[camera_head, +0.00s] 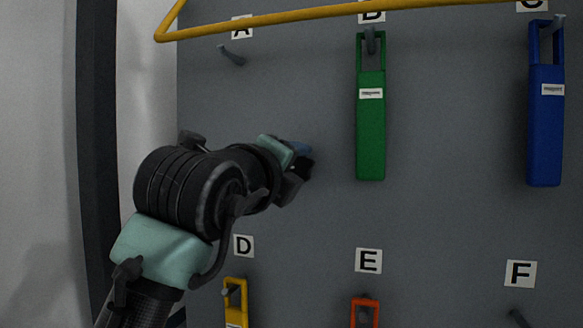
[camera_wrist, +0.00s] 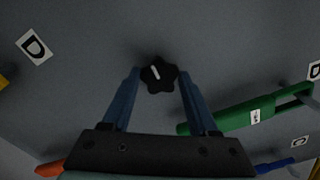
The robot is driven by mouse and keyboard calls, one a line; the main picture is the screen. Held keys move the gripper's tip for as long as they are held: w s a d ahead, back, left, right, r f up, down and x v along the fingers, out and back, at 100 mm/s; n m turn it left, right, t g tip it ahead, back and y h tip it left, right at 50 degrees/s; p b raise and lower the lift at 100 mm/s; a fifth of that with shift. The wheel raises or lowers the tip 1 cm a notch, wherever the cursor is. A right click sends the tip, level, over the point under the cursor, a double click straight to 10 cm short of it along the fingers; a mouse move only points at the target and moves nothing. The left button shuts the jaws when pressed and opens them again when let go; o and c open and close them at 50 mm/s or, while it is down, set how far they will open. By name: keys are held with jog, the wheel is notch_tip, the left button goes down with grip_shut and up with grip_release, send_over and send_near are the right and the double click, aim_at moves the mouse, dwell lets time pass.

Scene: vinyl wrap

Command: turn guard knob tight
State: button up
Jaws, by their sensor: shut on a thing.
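The guard knob (camera_wrist: 160,76) is a black, star-shaped knob on the grey panel, with a short white mark on its face that tilts a little in the wrist view. My gripper (camera_wrist: 160,82) has its two blue fingers on either side of the knob and is shut on it. In the head view my gripper (camera_head: 302,158) is up against the panel, left of the green tool. The knob is hidden there behind my gripper and wrist.
A green tool (camera_head: 371,125) hangs under label B, close to the right of my gripper. A blue tool (camera_head: 546,120) hangs farther right. Yellow (camera_head: 236,312) and orange (camera_head: 364,312) tools hang below. A yellow bar (camera_head: 300,17) crosses the top. Hook A (camera_head: 232,56) is empty.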

jog(key=o, duration=1.4)
jog(key=b+v, duration=0.4)
jog(key=v, duration=0.9)
jog(key=shift+b, duration=0.3)
